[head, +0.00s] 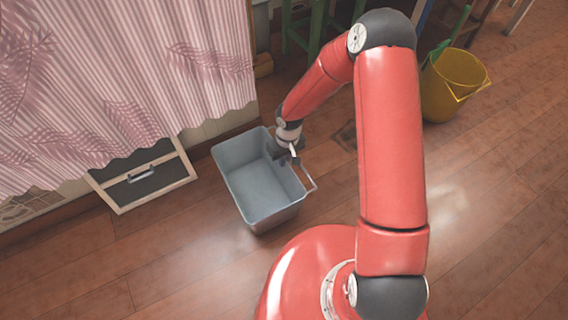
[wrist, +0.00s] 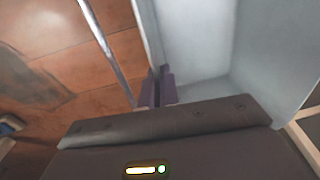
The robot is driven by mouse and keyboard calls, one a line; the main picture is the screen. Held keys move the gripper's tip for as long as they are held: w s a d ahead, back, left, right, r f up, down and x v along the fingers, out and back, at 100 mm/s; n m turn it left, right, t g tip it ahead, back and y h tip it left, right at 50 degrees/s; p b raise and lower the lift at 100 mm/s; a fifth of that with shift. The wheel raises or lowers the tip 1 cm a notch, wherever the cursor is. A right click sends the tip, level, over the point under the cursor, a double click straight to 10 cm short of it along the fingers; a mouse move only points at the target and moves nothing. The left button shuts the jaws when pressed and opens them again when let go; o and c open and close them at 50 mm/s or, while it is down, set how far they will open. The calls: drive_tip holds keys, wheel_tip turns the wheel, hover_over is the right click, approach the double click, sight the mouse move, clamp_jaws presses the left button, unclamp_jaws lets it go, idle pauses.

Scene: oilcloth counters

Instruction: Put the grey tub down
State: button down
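The grey tub (head: 237,180) is an open, empty rectangular bin with a thin metal handle (head: 309,178) sticking out on its right side. My gripper (head: 294,158) is at the tub's right rim, next to the handle. In the wrist view the purple-grey fingers (wrist: 157,88) are shut on the tub's wall, and the tub's pale inside (wrist: 195,40) lies to their right. The handle bar (wrist: 103,40) runs to their left. The tub looks about level. I cannot tell whether its underside touches the wooden floor.
A pink striped cloth (head: 120,80) hangs at the left. A framed dark panel with a handle (head: 145,185) is below it. A yellow bucket (head: 452,90) with a green-handled tool stands at the upper right, and green stool legs (head: 300,35) stand behind. Floor in front is bare.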

drive_tip(key=shift+f, duration=1.3)
drive_tip(key=shift+f+b, duration=0.2)
drive_tip(key=shift+b, duration=0.1)
drive_tip(key=c, duration=1.6)
unclamp_jaws()
drive_tip(key=shift+c, duration=0.2)
drive_tip(key=shift+r, duration=0.15)
wheel_tip(320, 180, up, 12)
drive_tip(key=p, duration=0.3)
drive_tip(key=shift+w+d, duration=0.25)
drive_tip(key=shift+d, duration=0.2)
